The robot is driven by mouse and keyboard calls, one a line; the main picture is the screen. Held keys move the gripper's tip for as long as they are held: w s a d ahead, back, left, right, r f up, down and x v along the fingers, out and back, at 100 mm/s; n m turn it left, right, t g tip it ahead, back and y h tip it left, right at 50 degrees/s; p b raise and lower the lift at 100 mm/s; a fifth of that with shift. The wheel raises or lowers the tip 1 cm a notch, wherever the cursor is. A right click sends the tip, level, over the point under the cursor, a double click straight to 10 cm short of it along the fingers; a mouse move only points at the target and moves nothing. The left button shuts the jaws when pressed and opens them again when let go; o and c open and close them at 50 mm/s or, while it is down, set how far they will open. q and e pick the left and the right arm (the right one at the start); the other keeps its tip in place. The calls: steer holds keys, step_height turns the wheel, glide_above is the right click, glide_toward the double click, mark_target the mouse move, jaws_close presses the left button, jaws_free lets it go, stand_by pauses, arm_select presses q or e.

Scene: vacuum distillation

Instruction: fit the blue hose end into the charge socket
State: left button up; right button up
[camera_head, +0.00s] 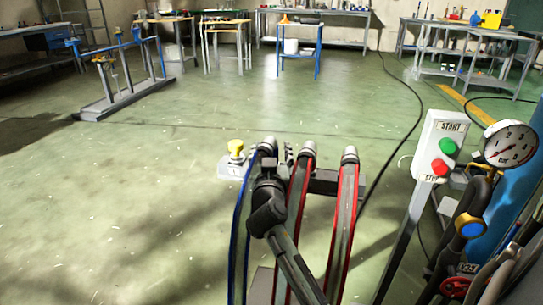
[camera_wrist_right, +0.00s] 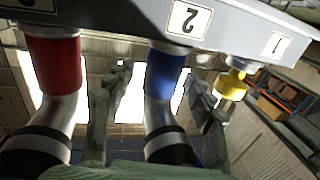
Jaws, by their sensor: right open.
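The blue hose (camera_head: 238,235) runs up the left of the hose row to a grey metal end (camera_head: 267,147) at the dark rail. In the right wrist view its blue collar (camera_wrist_right: 166,75) meets the pale rail (camera_wrist_right: 120,22) beside label 2. My right gripper (camera_wrist_right: 160,85) is open, one finger on each side of the blue-collared hose, with gaps showing. In the head view the gripper (camera_head: 277,160) partly covers the hose end. A yellow fitting (camera_wrist_right: 232,84) sits near label 1, and its yellow top shows in the head view (camera_head: 235,147). I cannot tell which fitting is the charge socket. My left gripper is out of view.
Two red-striped hoses (camera_head: 299,195) (camera_head: 345,210) stand just right of my gripper. A red collar (camera_wrist_right: 54,65) shows left in the wrist view. A START post (camera_head: 437,145), a gauge (camera_head: 510,144) and pipes crowd the right. Floor to the left is open.

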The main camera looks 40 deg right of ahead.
steer(key=shift+c, duration=0.4)
jaws_close()
steer(key=shift+r, duration=0.1)
